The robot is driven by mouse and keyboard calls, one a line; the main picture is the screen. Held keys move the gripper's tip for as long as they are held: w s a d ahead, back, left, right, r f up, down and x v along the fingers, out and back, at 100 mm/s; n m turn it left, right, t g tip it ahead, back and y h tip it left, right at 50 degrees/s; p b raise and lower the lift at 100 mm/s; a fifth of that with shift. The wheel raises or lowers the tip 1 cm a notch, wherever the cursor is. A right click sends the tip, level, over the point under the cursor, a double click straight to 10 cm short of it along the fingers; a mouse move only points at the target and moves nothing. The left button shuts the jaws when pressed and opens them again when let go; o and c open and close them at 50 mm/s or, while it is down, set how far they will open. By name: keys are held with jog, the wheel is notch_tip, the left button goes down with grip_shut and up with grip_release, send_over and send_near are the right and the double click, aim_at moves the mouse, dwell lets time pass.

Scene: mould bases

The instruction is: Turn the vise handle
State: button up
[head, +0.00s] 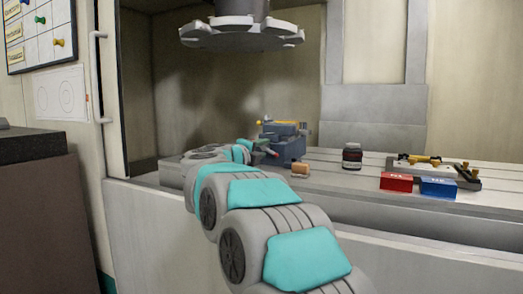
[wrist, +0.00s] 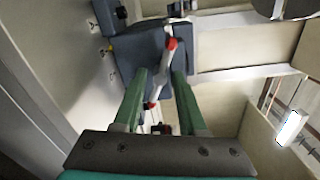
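The vise (head: 285,143) is a blue-grey block standing on the machine bed, just beyond my arm's end in the head view. In the wrist view the vise body (wrist: 138,52) fills the upper middle. Its handle (wrist: 163,75) is a pale bar with red ends, lying slantwise from upper right to lower left. My gripper (wrist: 160,74) has two green fingers, set apart, with the handle showing between them. Gaps show beside the bar, so the fingers do not look closed on it. In the head view my gripper (head: 262,150) is small and partly hidden by my wrist.
A round tool carousel (head: 242,36) hangs above. On the bed to the right are an orange-brown block (head: 300,170), a dark jar (head: 352,156), a red box (head: 396,182), a blue box (head: 438,187) and a plate with yellow parts (head: 420,162). The machine's front wall (head: 150,225) runs below my arm.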

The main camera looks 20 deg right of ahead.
grip_shut()
jog(key=shift+p, duration=0.3)
jog(key=shift+r+n+p, duration=0.25)
jog(key=shift+n+p, duration=0.35)
jog(key=shift+p, duration=0.4)
jog(key=shift+f+n+p, duration=0.3)
jog(key=shift+n+p, duration=0.15)
jog(key=shift+n, duration=0.15)
jog(key=shift+o, duration=1.2)
grip_release()
jog(key=shift+a, duration=0.1)
